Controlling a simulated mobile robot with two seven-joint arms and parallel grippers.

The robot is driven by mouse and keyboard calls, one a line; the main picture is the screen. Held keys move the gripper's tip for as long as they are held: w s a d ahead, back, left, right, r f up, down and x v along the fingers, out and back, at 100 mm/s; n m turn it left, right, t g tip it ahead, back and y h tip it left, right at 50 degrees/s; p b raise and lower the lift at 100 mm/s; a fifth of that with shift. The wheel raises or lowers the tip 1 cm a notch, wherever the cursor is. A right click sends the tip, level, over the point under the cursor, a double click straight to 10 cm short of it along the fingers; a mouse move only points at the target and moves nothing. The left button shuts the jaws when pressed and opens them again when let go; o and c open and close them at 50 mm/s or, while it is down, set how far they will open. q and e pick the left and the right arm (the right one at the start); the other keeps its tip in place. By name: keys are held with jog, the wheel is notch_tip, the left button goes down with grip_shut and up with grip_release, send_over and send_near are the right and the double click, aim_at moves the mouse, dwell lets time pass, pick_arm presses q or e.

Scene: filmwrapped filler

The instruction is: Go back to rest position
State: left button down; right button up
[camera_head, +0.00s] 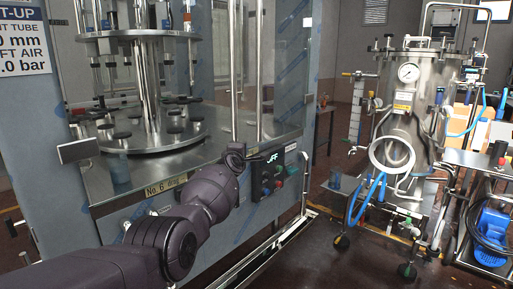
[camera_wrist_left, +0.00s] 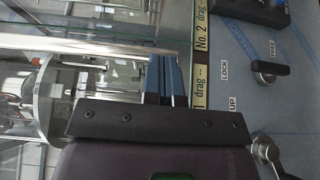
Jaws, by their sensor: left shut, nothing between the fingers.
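My left arm (camera_head: 185,225) reaches in from the bottom left of the head view, in front of the filling machine (camera_head: 85,190). Its gripper cannot be made out in that view. In the left wrist view my left gripper (camera_wrist_left: 166,80) has its blue-sided fingers together with nothing between them. The fingers are close to the yellow drag labels (camera_wrist_left: 201,60) and the glass guard in that picture; whether they touch cannot be told. My right gripper is not in view.
The machine has a round steel turntable (camera_head: 150,140) behind glass and a control box (camera_head: 268,176). A black knob (camera_wrist_left: 270,69) sits on its panel. A steel tank (camera_head: 405,110) on wheels and a blue pump (camera_head: 493,235) stand at right. Floor (camera_head: 320,255) between is clear.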

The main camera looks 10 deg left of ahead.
pick_arm(q)
jog(key=s+r+m+t+h, duration=0.15)
jog(key=s+r+m, duration=0.25)
jog(key=r+m, duration=0.65)
jog(key=s+a+f+m+g+p, duration=0.2)
jog(key=s+f+m, duration=0.7)
jog(key=s+f, duration=1.3)
jog(key=s+f+g, duration=0.2)
jog(key=s+f, duration=0.5)
jog(key=s, duration=0.6)
jog(key=s+a+f+g+y+p, duration=0.1)
jog(key=s+f, duration=0.6)
jog(key=s, duration=0.7)
jog(key=s+a+f+g+y, duration=0.1)
jog(key=s+f+g, duration=0.2)
jog(key=s+f, duration=0.4)
jog(key=s, duration=0.7)
jog(key=shift+f+n, duration=0.3)
jog(key=shift+n, duration=0.05)
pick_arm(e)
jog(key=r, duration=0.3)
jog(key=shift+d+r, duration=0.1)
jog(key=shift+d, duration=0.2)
pick_arm(q)
jog(key=shift+g, duration=0.25)
